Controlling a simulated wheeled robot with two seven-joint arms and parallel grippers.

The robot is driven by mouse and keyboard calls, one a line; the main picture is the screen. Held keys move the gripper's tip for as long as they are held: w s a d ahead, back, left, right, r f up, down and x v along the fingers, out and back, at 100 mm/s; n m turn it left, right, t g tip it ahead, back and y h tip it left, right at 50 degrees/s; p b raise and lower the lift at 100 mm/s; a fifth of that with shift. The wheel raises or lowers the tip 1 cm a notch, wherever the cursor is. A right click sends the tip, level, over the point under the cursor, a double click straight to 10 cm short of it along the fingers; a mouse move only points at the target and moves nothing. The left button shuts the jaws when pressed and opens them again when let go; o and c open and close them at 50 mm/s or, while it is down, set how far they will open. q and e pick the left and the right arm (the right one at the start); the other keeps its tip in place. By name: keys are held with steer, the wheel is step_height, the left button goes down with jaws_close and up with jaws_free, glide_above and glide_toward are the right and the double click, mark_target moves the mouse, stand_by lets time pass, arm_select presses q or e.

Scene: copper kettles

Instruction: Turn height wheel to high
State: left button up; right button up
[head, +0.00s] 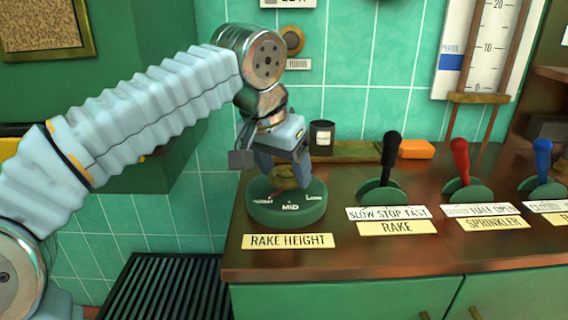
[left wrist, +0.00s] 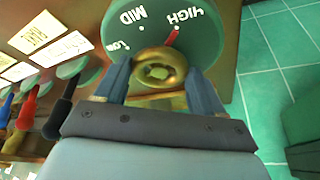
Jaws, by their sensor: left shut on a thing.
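The rake height wheel is a brass knob (left wrist: 158,72) on a round green dial (head: 288,212) marked LOW, MID and HIGH, behind a RAKE HEIGHT label (head: 288,241). My left gripper (head: 283,168) comes down on the knob from above, and its two blue fingers are shut on it. In the left wrist view the fingers (left wrist: 163,88) sit on either side of the knob. A red pointer (left wrist: 172,37) shows there beside the HIGH lettering, away from MID and LOW. In the head view the gripper partly hides the knob. My right gripper is not in view.
To the right on the counter stand a black rake lever (head: 390,150), a red sprinkler lever (head: 460,160) and a blue lever (head: 542,155). A dark cup (head: 321,138) and an orange block (head: 416,149) are behind. A green-tiled wall backs the counter.

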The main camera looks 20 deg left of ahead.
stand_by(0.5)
arm_select(q)
steer(key=o, duration=1)
steer(key=shift+o, duration=0.2)
steer(key=p+v, duration=0.1)
steer(key=v, duration=1.2)
steer(key=shift+r+p, duration=0.35)
steer(key=shift+r, duration=0.05)
